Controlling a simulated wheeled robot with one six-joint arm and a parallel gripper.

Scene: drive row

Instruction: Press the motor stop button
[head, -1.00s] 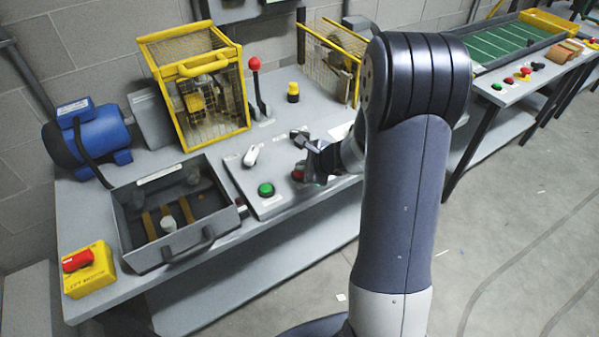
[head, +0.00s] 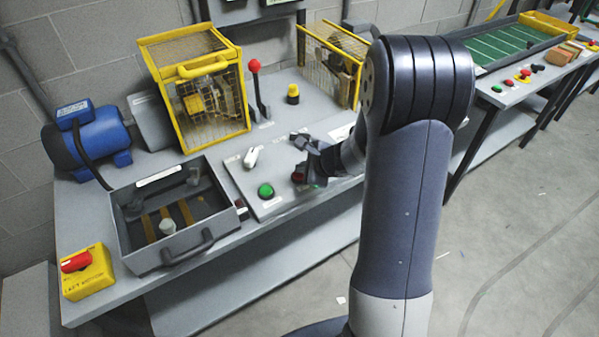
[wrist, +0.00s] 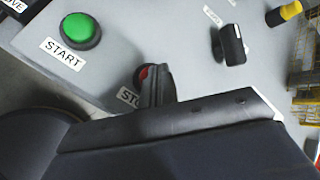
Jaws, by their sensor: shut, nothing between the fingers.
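The red stop button (head: 298,177) sits on the sloped grey control panel (head: 270,207), to the right of the green start button (head: 265,191). In the wrist view the stop button (wrist: 143,75) is mostly hidden behind my shut fingers, with its label partly covered. My gripper (head: 318,182) is shut and empty, its tips right at the stop button. In the wrist view my gripper (wrist: 155,82) overlaps the button's right side; I cannot tell whether it touches. The start button (wrist: 80,30) and its label show clearly at upper left.
Behind stand a yellow cage (head: 198,85), a red-knobbed lever (head: 257,90) and a yellow-black knob (head: 293,93). An open grey box (head: 175,250) lies left. A yellow box with a red button (head: 85,272) is at the bench's left end.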

